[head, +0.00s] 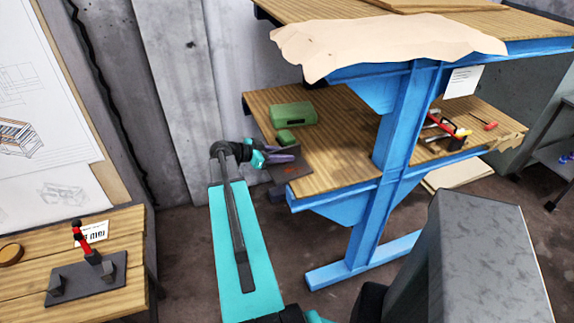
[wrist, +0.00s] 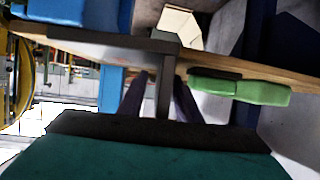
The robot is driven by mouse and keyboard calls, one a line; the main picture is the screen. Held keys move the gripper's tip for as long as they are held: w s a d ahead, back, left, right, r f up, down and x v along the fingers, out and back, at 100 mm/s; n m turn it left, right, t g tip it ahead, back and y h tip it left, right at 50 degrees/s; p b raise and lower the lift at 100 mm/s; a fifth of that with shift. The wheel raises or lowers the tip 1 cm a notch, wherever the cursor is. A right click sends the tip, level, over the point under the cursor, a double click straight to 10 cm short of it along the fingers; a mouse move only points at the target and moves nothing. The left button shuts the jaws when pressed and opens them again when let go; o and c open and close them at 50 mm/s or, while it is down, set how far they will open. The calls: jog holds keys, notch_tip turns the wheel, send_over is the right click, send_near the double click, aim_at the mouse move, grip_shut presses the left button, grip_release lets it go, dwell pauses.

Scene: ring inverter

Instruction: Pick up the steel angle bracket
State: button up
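My gripper (head: 270,157) is at the left end of the middle wooden shelf, beside a dark plate with a reddish mark (head: 290,167). In the wrist view my gripper's two dark fingers (wrist: 160,100) stand apart. A dark grey upright bar, probably part of the steel angle bracket (wrist: 165,85), shows between them, joining a long dark strip above. The right finger looks close to the bar, with a wider gap on the left. I cannot tell whether either finger touches it. In the head view I cannot make out the bracket clearly.
A green case (head: 292,114) and a smaller green box (head: 285,136) lie on the shelf just behind. A blue steel frame (head: 394,130) carries the shelf. Red-handled tools (head: 440,125) lie at its right. A wooden table (head: 25,225) stands at left.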

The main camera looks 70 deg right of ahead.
dwell(0.3)
grip_shut()
dwell(1.2)
jog(key=shift+r, duration=0.2)
